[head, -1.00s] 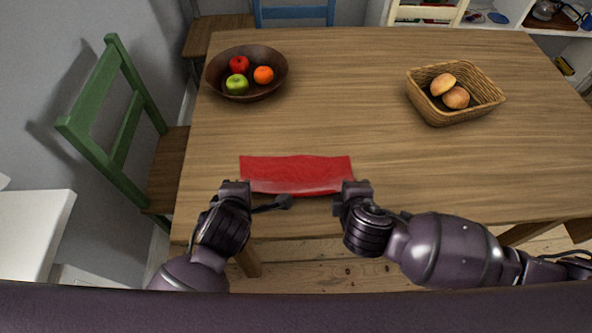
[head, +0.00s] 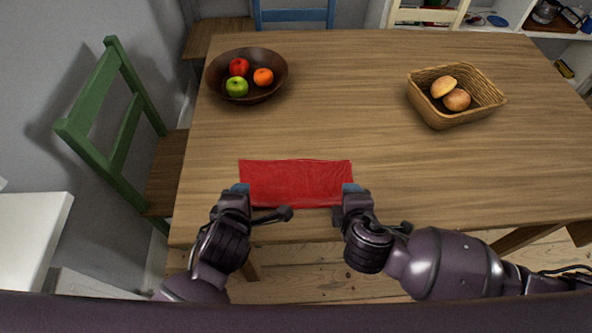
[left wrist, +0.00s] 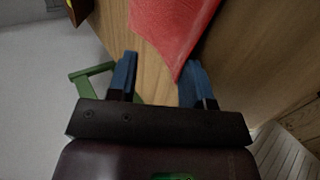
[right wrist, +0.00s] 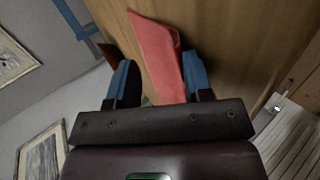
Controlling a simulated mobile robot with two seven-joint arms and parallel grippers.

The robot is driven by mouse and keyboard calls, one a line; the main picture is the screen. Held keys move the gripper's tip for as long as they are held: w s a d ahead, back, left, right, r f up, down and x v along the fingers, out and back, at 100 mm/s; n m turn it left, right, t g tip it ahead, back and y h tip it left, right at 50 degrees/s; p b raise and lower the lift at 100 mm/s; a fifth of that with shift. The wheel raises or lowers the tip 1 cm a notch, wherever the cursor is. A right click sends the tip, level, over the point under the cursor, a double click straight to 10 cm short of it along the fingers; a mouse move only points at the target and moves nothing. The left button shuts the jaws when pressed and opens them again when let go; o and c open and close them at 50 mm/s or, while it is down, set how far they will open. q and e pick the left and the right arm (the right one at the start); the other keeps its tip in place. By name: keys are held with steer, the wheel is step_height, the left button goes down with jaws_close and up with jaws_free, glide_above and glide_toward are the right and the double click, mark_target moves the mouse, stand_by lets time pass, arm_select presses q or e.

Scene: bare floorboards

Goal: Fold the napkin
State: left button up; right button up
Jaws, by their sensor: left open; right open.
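The red napkin (head: 296,182) lies flat on the table near its front edge, as a wide rectangle. My left gripper (head: 238,188) is open at the napkin's left side, by its near left corner. In the left wrist view the napkin (left wrist: 175,28) has a corner reaching toward the open left jaws (left wrist: 158,75). My right gripper (head: 352,188) is open at the napkin's right side. In the right wrist view a napkin corner (right wrist: 158,50) reaches between the open right jaws (right wrist: 160,80). I cannot tell whether either gripper touches the cloth.
A dark bowl (head: 218,72) of fruit stands at the back left, and a wicker basket (head: 455,117) with two bread rolls at the back right. A green chair (head: 125,130) stands left of the table.

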arm_select(q)
steer(key=s+r, duration=0.6)
steer(key=r, duration=0.3)
arm_select(e)
steer(key=s+r, duration=0.6)
steer(key=r, duration=0.3)
